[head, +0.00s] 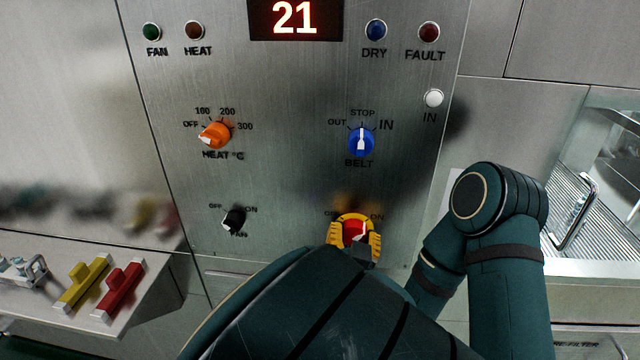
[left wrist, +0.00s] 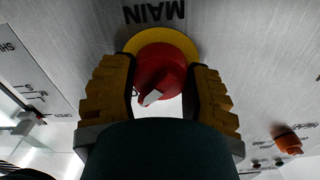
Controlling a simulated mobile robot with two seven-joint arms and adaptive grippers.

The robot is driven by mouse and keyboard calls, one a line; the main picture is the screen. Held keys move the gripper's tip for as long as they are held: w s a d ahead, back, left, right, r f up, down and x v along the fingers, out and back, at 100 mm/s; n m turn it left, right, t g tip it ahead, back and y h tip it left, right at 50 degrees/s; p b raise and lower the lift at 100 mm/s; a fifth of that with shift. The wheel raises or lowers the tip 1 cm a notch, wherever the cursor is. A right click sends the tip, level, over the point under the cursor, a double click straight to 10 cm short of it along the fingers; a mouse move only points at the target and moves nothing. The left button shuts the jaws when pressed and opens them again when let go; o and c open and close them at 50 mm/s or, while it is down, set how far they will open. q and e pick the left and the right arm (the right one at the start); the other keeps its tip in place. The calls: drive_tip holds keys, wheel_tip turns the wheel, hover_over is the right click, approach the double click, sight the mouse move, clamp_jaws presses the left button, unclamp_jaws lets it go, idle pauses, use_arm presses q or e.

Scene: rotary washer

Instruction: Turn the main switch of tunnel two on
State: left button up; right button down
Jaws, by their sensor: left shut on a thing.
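The red main switch (head: 355,231) sits on a yellow base low on the steel panel, between an OFF label and an ON label. Its white pointer leans up and right, toward ON. My left gripper (head: 354,243) is shut on the switch, with a yellow finger on each side of the red knob. In the left wrist view the red knob (left wrist: 160,78) sits between the fingers of the gripper (left wrist: 160,100), the MAIN label (left wrist: 153,12) is upside down, and the white pointer aims down and left. My right gripper is not in view.
An orange heat knob (head: 215,135), a blue belt knob (head: 361,141) and a black fan knob (head: 234,219) are on the same panel. A display (head: 295,17) reads 21. Yellow (head: 83,284) and red (head: 119,289) handles stand at the left.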

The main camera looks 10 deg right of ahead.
use_arm(q)
drive_tip(key=shift+f, duration=0.2)
drive_tip(key=o, duration=1.3)
drive_tip(key=shift+w, duration=0.1)
drive_tip(key=v, duration=0.7)
drive_tip(key=shift+s+a+r, duration=0.1)
drive_tip(key=shift+s, duration=0.25)
